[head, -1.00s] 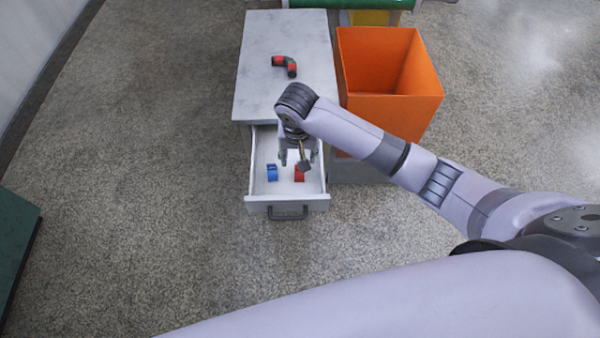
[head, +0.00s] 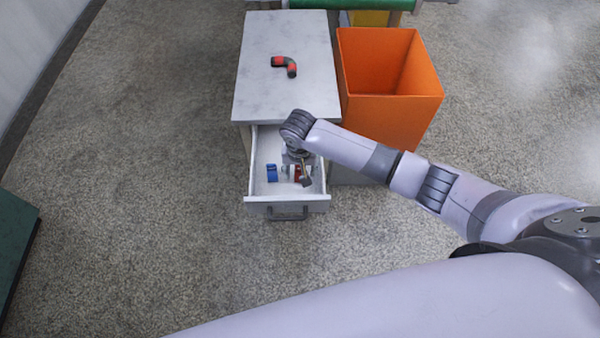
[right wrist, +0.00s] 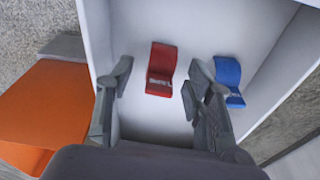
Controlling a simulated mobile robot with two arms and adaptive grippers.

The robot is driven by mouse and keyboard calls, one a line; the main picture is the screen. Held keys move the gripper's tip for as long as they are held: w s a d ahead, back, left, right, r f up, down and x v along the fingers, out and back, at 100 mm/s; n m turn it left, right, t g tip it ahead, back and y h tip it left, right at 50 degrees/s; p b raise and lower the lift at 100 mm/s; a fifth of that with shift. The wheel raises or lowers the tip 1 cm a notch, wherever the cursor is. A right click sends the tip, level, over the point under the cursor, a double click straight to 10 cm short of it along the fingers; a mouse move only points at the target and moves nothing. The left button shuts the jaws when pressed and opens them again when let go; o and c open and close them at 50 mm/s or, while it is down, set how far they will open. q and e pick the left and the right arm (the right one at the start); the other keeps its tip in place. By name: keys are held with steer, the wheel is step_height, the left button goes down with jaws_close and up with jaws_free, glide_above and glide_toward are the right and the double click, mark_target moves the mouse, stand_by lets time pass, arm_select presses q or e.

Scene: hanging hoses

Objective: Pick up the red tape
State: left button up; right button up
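The red tape (head: 297,174) lies in the open drawer (head: 262,188), partly hidden by my right gripper in the head view. In the right wrist view the red tape (right wrist: 161,70) shows clearly on the white drawer floor. My right gripper (right wrist: 157,82) is open, with one finger to each side of the red tape in the picture. I cannot tell whether the fingers reach down to its level. In the head view the right gripper (head: 299,170) is low over the drawer. My left gripper is not in view.
A blue tape (head: 271,173) lies beside the red one, close to one right finger in the wrist view. The cabinet top (head: 284,95) holds a black and red bent pipe (head: 285,66). An orange bin (head: 392,110) stands right of the cabinet. Drawer walls surround the gripper.

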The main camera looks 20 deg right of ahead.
mark_target(300, 174)
steer(key=c, duration=0.8)
step_height(300, 174, up, 20)
steer(key=shift+p, duration=0.85)
steer(key=shift+o, duration=0.7)
jaws_close()
